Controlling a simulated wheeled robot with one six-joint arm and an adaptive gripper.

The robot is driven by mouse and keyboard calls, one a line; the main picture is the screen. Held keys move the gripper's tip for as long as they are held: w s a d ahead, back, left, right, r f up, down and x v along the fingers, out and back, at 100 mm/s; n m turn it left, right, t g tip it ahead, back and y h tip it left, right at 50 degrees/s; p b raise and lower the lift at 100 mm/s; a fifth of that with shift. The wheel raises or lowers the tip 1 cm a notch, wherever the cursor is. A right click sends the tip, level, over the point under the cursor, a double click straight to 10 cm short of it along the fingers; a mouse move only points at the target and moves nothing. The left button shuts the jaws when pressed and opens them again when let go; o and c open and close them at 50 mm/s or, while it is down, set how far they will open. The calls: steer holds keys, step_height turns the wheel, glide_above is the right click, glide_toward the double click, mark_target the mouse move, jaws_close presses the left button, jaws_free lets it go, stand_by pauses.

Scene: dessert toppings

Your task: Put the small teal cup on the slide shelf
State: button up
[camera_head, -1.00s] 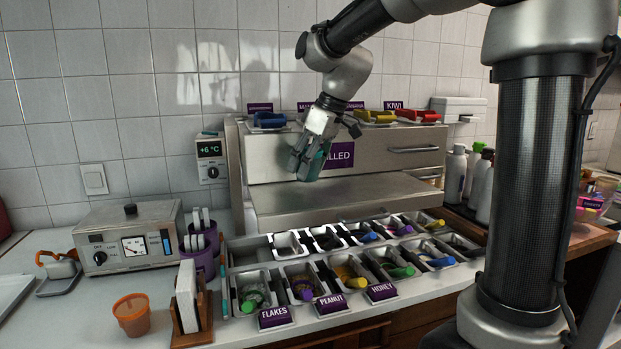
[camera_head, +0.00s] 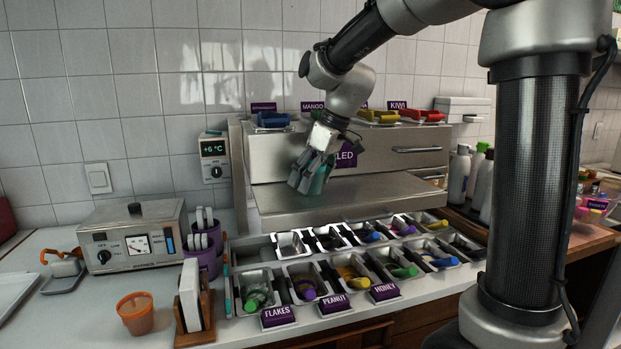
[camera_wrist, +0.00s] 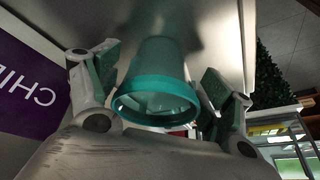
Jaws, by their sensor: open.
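The small teal cup (camera_wrist: 157,75) shows in the wrist view between my two fingers, its open rim toward the camera and its narrower end toward a grey metal surface. My gripper (camera_wrist: 158,85) is open around it, with a small gap beside the cup at each finger. In the head view the cup (camera_head: 318,184) is partly hidden behind my gripper (camera_head: 310,174). It looks upright on the slide shelf (camera_head: 385,192), a flat steel ledge, towards its left part. The contact under the cup is not clearly visible.
Behind the shelf is a steel cabinet (camera_head: 400,166) with a purple label and colored scoops on top. Below the shelf are topping trays (camera_head: 345,275). An orange cup (camera_head: 136,313) stands at the front left. The right part of the shelf is clear.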

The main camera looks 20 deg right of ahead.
steer(key=shift+r, duration=0.1)
steer(key=v, duration=1.2)
steer(key=s+d+f+m+h, duration=0.1)
steer(key=s+d+f+m, duration=0.2)
steer(key=s, duration=0.5)
steer(key=s+d+f+m+t+h, duration=0.1)
steer(key=s+d+f+m, duration=0.1)
steer(key=s+d+f, duration=0.2)
steer(key=s+d+f+m+h, duration=0.1)
steer(key=s+d+f+m, duration=0.2)
steer(key=s+f, duration=0.3)
steer(key=s+d, duration=0.1)
steer(key=s, duration=0.4)
steer(key=shift+s+f+m+t+h, duration=0.3)
steer(key=shift+f, duration=0.1)
steer(key=shift+d, duration=0.1)
